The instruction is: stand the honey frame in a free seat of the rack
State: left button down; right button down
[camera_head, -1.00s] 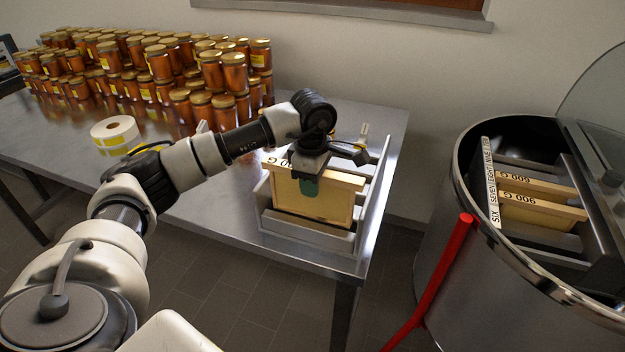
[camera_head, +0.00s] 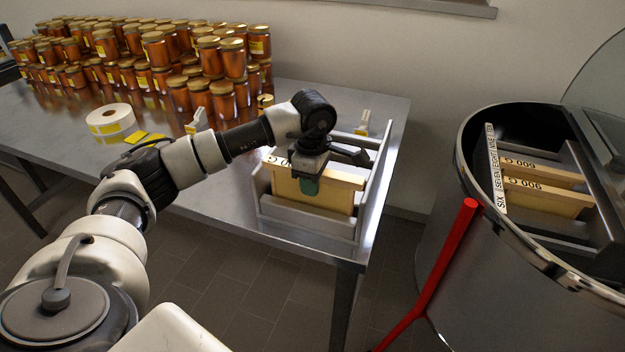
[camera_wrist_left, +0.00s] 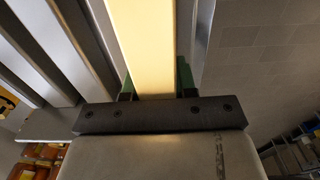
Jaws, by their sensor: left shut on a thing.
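The honey frame (camera_head: 325,191) is a pale wooden frame with a yellow face, upright in the grey metal rack (camera_head: 305,225) at the table's right end. My left gripper (camera_head: 309,186) is shut on its top bar from above, with a green finger against the face. In the left wrist view the frame's bar (camera_wrist_left: 144,45) runs between the green fingertips, with grey rack dividers (camera_wrist_left: 55,50) to its left. The frame's lower edge is hidden behind the rack's front wall, so I cannot tell whether it rests on the bottom. My right gripper is not in view.
Many honey jars (camera_head: 160,50) stand at the back left of the steel table (camera_head: 215,200). A label roll (camera_head: 108,119) lies in front of them. At the right, a drum (camera_head: 440,250) with a red bar (camera_head: 440,260) holds frames (camera_head: 540,198) marked in grams.

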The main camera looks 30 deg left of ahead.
pick_arm(q)
jog(key=shift+f, duration=0.2)
dwell(0.7)
jog(key=c, duration=0.8)
grip_release()
notch_tip(320, 180, up, 11)
jog(key=shift+f+b, duration=0.1)
jog(key=shift+b, duration=0.55)
